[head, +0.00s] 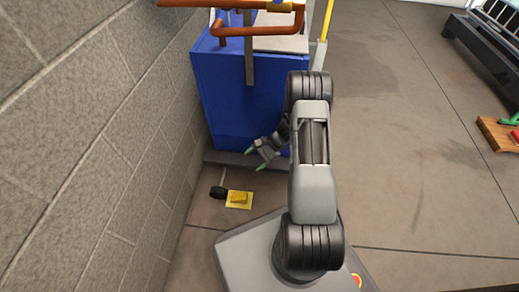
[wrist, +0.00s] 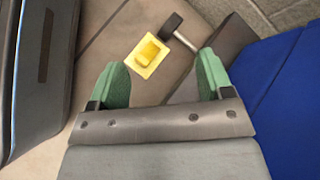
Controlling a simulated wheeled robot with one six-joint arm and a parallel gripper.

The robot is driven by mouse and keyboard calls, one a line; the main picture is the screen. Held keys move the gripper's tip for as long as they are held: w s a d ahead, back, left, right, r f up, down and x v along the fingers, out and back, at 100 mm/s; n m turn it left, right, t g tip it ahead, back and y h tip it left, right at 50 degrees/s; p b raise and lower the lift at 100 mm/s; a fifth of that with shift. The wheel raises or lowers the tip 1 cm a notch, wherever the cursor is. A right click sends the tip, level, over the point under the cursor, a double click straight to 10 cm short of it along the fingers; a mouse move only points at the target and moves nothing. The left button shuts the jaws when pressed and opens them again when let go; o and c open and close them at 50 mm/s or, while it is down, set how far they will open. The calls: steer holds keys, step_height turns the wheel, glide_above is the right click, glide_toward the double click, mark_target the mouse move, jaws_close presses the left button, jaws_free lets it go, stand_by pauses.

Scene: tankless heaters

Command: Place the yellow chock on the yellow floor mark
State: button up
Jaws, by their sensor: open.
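The yellow chock (head: 239,197) rests on the floor on top of the paler yellow floor mark (head: 247,206), beside the wall. In the wrist view the chock (wrist: 150,54) sits inside the edges of the mark (wrist: 138,69), whose border shows around it. My gripper (head: 256,159) is open and empty, above the floor near the blue cabinet. Its two green fingertips (wrist: 162,75) are wide apart in the wrist view, with the chock beyond them and not touched.
A black-headed mallet (head: 218,192) lies next to the mark. The blue cabinet (head: 250,100) with orange pipes stands behind, on a grey base. A block wall (head: 90,130) closes the left side. A wooden board (head: 497,133) lies far right; the floor between is clear.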

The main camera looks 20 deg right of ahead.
steer(key=s+a+r+n+h, duration=0.1)
steer(key=s+r+n+h, duration=0.1)
steer(key=r, duration=0.4)
steer(key=s+a+r+n+g+h, duration=0.1)
steer(key=a+r+n, duration=0.15)
steer(key=r, duration=0.25)
steer(key=s+r+n+h, duration=0.2)
steer(key=r+n, duration=0.1)
steer(key=r, duration=0.3)
steer(key=s+a+r+n+t+h, duration=0.1)
steer(key=s+r+n+t+h, duration=0.2)
steer(key=s+r, duration=0.6)
steer(key=shift+s+r+n+h, duration=0.25)
steer(key=shift+r+n+h, duration=0.5)
steer(key=shift+n+h, duration=0.6)
steer(key=shift+a+y, duration=0.1)
steer(key=shift+y, duration=0.15)
